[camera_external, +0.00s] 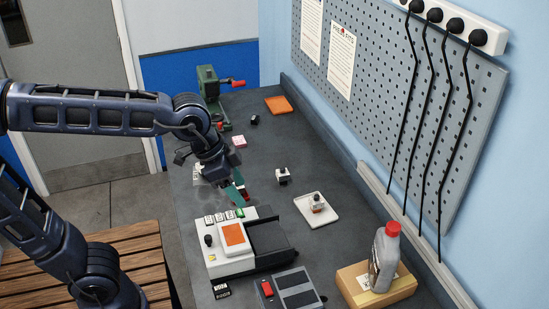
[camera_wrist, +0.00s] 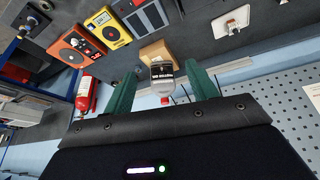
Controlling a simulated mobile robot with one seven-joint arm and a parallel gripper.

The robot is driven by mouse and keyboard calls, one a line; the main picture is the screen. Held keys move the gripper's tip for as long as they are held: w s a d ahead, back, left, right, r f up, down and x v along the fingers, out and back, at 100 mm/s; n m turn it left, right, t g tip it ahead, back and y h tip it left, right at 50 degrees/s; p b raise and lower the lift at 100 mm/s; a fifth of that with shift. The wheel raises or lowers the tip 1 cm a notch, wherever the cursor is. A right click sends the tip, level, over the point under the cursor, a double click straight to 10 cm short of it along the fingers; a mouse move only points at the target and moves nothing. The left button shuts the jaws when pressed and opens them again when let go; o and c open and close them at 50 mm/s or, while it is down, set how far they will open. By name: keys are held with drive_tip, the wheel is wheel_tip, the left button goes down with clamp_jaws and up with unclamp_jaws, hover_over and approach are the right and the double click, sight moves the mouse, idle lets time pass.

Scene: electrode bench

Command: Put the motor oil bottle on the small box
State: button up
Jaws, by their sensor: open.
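The motor oil bottle (camera_external: 385,256) is grey with a red cap and stands upright on the small brown cardboard box (camera_external: 392,297) at the front right of the bench. In the wrist view, which looks upside down, the bottle (camera_wrist: 162,72) shows between the fingers but far beyond them, with the box (camera_wrist: 155,50) behind it. My gripper (camera_external: 240,188) is open and empty above the bench's left side, well away from the bottle. Its green fingers (camera_wrist: 161,90) are spread apart in the wrist view.
A white tray (camera_external: 317,210) holds a small part. A green vise (camera_external: 208,84) is at the far end. Black rods (camera_external: 427,110) hang before the pegboard (camera_external: 380,80).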

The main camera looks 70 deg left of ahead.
drive_tip(key=s+a+f+n, duration=0.1)
drive_tip(key=s+a+f, duration=0.1)
drive_tip(key=s, duration=0.6)
drive_tip(key=s+a+f+n+y, duration=0.1)
drive_tip(key=s+f, duration=0.3)
drive_tip(key=s, duration=0.4)
drive_tip(key=shift+a+f+n, duration=0.25)
drive_tip(key=shift+a+n, duration=0.05)
drive_tip(key=shift+a, duration=0.35)
